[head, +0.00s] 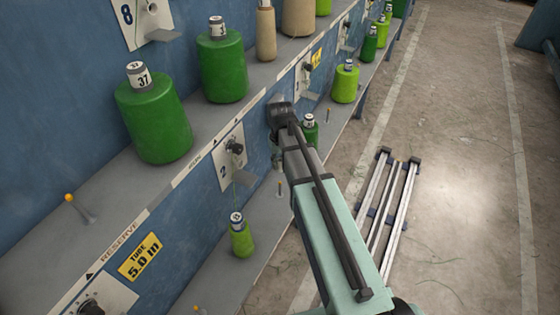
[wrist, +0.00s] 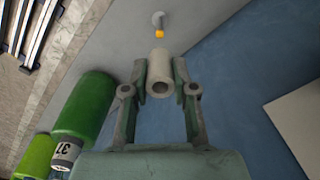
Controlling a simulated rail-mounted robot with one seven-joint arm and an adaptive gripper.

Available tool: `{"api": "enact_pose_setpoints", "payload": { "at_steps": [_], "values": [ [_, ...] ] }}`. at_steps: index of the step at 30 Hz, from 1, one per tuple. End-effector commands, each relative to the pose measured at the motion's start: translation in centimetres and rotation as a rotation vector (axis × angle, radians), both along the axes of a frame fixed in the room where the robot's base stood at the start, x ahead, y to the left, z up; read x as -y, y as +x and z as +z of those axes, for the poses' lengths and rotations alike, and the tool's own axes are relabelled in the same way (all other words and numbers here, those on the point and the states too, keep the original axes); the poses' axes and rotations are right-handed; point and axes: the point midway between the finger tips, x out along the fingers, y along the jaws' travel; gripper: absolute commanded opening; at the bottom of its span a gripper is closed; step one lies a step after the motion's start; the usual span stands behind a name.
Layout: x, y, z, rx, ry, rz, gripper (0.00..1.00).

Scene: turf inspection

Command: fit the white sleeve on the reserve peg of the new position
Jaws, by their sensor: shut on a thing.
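My gripper (wrist: 160,77) is shut on the white sleeve (wrist: 158,62), a short pale tube with its open near end facing the wrist camera. An orange-tipped peg (wrist: 158,21) stands just past the sleeve's far end, roughly in line with it in the picture and apparently apart. In the head view my gripper (head: 278,157) is partly hidden by my arm, and I cannot make out the sleeve. Another bare peg (head: 75,205) stands on the upper shelf at left.
A dark green spool (wrist: 84,108) and a light green spool (wrist: 35,155) stand left of my gripper in the wrist view. A large green spool (head: 155,120) stands on the upper shelf (head: 105,215). A metal rack (head: 388,205) lies on the floor at right.

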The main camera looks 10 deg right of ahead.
Motion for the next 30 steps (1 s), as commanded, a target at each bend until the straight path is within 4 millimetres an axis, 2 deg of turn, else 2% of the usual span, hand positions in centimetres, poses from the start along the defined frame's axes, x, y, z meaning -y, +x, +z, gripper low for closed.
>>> {"api": "enact_pose_setpoints", "payload": {
  "at_steps": [1, 18, 30],
  "values": [
    [0.0, 0.0, 0.2, -0.001, 0.000, 0.000, 0.00],
    [0.0, 0.0, -4.8, -0.001, 0.000, 0.000, 0.00],
    [0.0, 0.0, -5.8, 0.000, 0.000, 0.000, 0.00]
  ]
}}
